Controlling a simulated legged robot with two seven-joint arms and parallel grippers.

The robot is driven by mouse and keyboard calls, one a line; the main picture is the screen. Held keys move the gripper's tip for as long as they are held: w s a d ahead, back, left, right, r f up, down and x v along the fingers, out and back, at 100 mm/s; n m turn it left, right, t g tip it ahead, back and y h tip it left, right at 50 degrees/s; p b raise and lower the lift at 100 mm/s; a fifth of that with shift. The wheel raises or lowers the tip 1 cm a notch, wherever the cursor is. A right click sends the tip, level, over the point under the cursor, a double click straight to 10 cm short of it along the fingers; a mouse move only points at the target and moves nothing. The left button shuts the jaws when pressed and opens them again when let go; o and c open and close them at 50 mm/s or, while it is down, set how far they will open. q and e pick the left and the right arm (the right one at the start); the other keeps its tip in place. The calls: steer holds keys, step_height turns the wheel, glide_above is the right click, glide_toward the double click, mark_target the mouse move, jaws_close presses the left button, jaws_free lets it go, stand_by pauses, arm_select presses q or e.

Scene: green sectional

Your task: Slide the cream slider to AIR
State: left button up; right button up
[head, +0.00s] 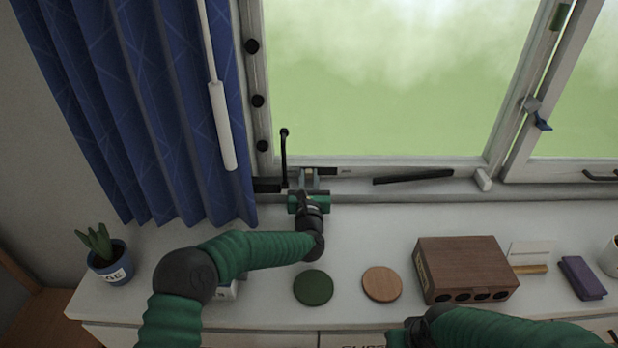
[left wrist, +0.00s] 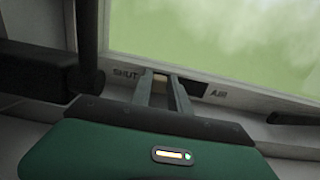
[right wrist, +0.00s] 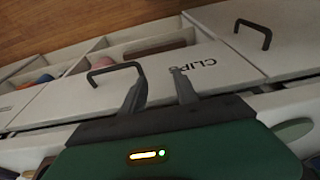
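The cream slider (left wrist: 160,82) sits in the window sill's track in the left wrist view, between the printed words SHUT (left wrist: 125,73) on its left and AIR (left wrist: 218,93) on its right. It is nearer SHUT. My left gripper (head: 309,176) reaches over the sill in the head view. Its fingers (left wrist: 161,85) stand on either side of the slider, close against it, and hide most of it. My right gripper (right wrist: 160,82) is open and empty, above a drawer front marked CLIPS (right wrist: 190,70). Its fingers do not show in the head view.
A black window handle (head: 284,155) stands left of my left gripper, and a black bar (head: 413,177) lies along the sill to the right. On the counter are a green disc (head: 313,287), a wooden disc (head: 382,284) and a brown box (head: 465,268). A blue curtain (head: 165,110) hangs left.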

arm_select(q)
steer(key=shift+d, duration=0.1)
jaws_close()
stand_by(0.9)
